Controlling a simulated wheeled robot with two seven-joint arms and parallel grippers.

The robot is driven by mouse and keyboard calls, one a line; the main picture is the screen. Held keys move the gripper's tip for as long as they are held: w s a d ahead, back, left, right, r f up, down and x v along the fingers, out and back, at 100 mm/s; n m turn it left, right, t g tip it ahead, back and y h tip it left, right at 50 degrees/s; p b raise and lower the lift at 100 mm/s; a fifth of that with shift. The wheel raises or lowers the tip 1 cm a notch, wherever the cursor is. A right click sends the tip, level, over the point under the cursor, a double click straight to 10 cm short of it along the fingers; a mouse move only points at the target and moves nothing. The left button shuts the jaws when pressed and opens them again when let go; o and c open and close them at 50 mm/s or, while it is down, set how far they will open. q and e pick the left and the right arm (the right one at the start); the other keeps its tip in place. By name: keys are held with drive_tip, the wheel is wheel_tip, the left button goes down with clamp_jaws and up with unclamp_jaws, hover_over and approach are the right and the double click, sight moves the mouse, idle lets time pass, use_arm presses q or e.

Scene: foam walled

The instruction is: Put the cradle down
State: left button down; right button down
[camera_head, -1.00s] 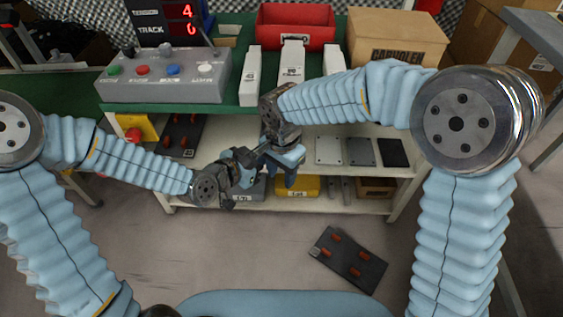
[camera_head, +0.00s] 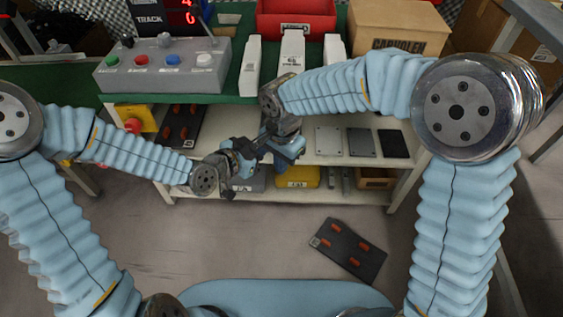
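My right gripper (camera_head: 286,152) points down from its wrist in front of the shelf, at the middle of the head view. Blue parts show around its end. My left gripper (camera_head: 240,156) reaches in from the left and points toward it. A dark, narrow piece (camera_head: 262,142) spans between the two grippers; I cannot tell whether it is the cradle or part of a gripper. The fingertips are small and overlap, so their opening is hidden. No other thing can be clearly made out as the cradle.
A dark board with orange pegs (camera_head: 347,250) lies on the floor; a similar one (camera_head: 180,126) is on the shelf (camera_head: 325,160). The control box (camera_head: 163,68), red bin (camera_head: 295,18) and carton (camera_head: 398,27) stand on the green top.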

drive_tip(key=c, duration=1.8)
unclamp_jaws()
drive_tip(key=shift+c, duration=0.2)
drive_tip(key=o, duration=0.8)
drive_tip(key=shift+r, duration=0.1)
